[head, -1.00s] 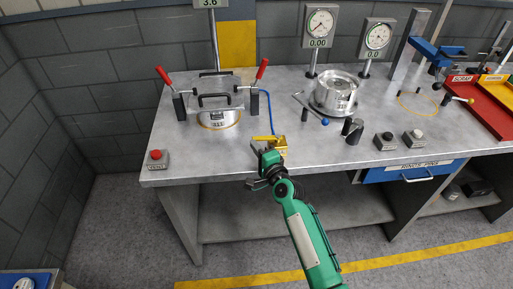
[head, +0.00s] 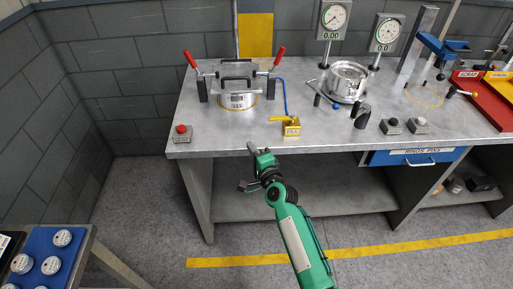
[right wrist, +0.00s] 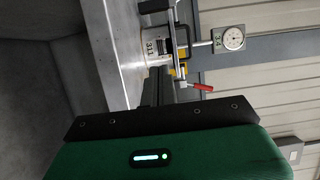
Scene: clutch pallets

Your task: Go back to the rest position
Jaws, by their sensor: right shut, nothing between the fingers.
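My right gripper (head: 252,168) is at the end of the green arm, in front of the workbench's front edge in the head view. It is apart from the yellow-handled valve (head: 291,127) that stands at the bench edge. In the right wrist view its dark fingers (right wrist: 160,85) are closed together with nothing held. Beyond them that view shows the clamped metal part (right wrist: 157,47) sideways. My left gripper is not in view.
The workbench (head: 220,150) holds a red-handled clamp fixture (head: 238,87), a round metal housing (head: 347,80), dial gauges (head: 336,17) and button boxes (head: 181,133). A blue-topped pallet stand (head: 75,240) with round parts is at lower left. Floor before the bench is clear.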

